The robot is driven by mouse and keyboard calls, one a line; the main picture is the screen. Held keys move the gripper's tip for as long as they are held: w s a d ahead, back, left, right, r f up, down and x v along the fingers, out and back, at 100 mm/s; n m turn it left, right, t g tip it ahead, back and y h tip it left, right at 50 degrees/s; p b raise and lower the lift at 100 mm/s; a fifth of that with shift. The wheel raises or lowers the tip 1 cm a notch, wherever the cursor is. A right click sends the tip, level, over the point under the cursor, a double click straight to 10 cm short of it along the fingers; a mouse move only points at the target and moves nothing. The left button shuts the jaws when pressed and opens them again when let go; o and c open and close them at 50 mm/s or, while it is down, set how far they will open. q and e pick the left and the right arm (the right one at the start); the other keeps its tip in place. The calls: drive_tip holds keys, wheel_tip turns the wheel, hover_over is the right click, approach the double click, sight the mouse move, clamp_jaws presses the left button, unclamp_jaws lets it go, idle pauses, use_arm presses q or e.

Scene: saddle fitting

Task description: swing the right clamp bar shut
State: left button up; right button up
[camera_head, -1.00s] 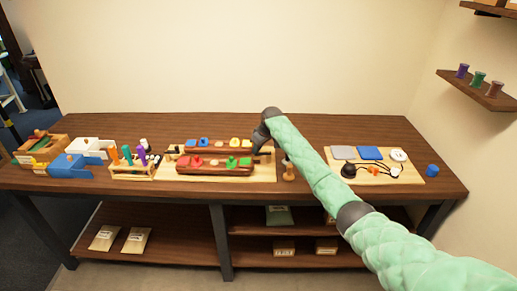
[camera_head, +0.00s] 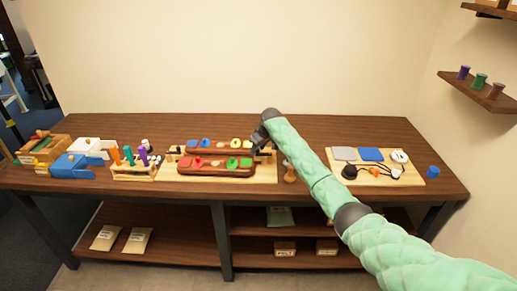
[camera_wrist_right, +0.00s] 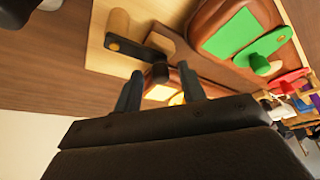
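In the head view my right gripper (camera_head: 257,146) is over the right end of the brown saddle pieces (camera_head: 216,172), with the bar mostly hidden. My left gripper is not in view.
Brown saddle pieces with red and green pads (camera_wrist_right: 232,35) lie close to the gripper. Another board (camera_head: 408,178) with pads and a cable is farther right.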

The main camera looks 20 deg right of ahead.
drive_tip(key=shift+s+d+r+b, duration=0.1)
drive_tip(key=shift+s+r+b, duration=0.1)
drive_tip(key=shift+r+b, duration=0.25)
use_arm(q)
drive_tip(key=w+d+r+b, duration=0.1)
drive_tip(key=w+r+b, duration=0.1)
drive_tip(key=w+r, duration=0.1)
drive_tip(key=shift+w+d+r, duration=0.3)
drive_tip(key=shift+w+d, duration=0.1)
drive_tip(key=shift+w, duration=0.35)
use_arm(e)
drive_tip(key=v, duration=0.6)
drive_tip(key=shift+r, duration=0.35)
drive_tip(key=shift+s+f, duration=0.1)
drive_tip(key=shift+s, duration=0.05)
